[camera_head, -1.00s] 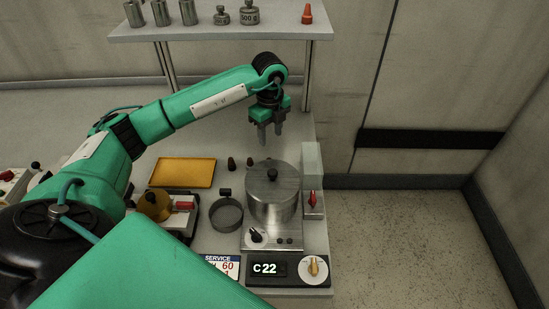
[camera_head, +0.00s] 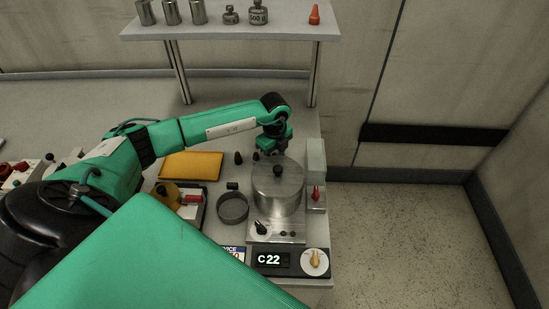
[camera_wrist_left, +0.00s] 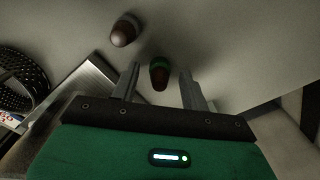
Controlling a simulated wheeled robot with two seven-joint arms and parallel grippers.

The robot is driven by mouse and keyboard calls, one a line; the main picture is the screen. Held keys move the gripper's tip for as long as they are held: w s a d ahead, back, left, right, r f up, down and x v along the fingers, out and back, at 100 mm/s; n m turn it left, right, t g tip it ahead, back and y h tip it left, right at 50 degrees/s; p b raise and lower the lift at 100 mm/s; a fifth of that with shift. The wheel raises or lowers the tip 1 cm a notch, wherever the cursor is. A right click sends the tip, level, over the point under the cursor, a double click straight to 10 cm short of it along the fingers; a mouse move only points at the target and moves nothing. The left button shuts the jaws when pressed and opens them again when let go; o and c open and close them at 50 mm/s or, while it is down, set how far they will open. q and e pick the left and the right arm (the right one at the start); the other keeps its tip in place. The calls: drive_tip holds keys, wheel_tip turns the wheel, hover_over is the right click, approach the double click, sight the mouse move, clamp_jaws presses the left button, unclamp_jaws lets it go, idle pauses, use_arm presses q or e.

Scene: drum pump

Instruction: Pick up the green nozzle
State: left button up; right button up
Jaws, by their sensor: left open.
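The green nozzle (camera_wrist_left: 159,64) shows in the left wrist view as a small dark reddish-brown piece with a green band. My left gripper (camera_wrist_left: 159,78) is open, its two fingers on either side of the nozzle in that view, with a gap at each side. In the head view my left gripper (camera_head: 276,152) is low behind the steel pot (camera_head: 278,195), which hides the fingertips. I cannot make out the green nozzle there. My right gripper is not in view.
A dark brown nozzle (camera_wrist_left: 124,30) stands nearby in the wrist view. In the head view two dark nozzles (camera_head: 238,158) (camera_head: 256,156) stand left of my gripper. A yellow tray (camera_head: 191,166) and a round strainer (camera_head: 233,208) lie further left. A shelf (camera_head: 225,33) is behind.

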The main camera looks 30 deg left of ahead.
use_arm(q)
drive_tip(key=c, duration=1)
drive_tip(key=shift+r, duration=0.1)
